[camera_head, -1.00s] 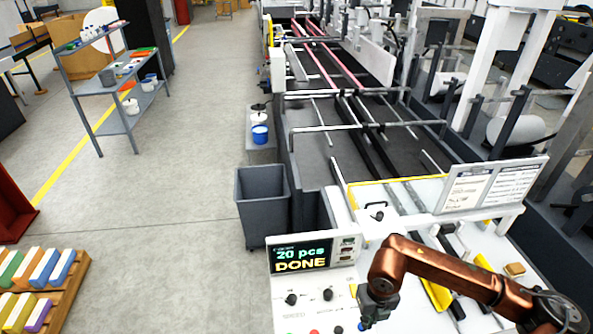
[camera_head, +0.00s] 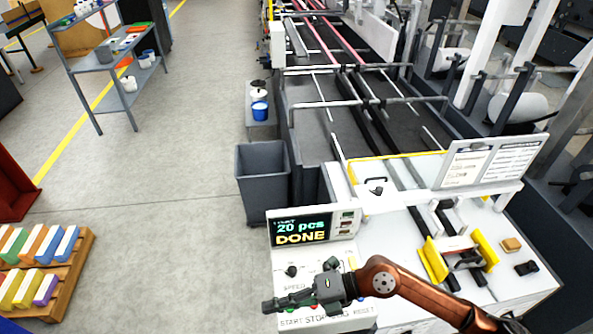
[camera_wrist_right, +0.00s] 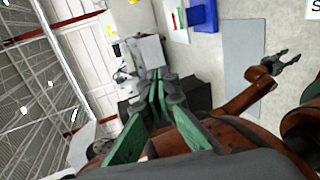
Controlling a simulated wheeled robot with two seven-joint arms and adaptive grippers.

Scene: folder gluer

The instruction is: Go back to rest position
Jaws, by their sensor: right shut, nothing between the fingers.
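My right arm comes in from the right in the head view, low over the front of the machine. Its gripper (camera_head: 272,305) points left, just over the front edge of the control panel (camera_head: 340,262), and is shut and empty. In the right wrist view its green-sided fingers (camera_wrist_right: 157,92) show close together with nothing between them. My left gripper (camera_wrist_right: 290,58) shows at the upper right of the right wrist view, at the end of a copper arm, with its fingers apart and empty. It does not show in the head view.
A display (camera_head: 302,230) reads "20 pcs DONE". A grey bin (camera_head: 262,178) stands left of the machine. A wooden rack (camera_head: 70,275) of coloured blocks is at the lower left. Yellow guides (camera_head: 434,260) stand on the white table. The floor between rack and bin is clear.

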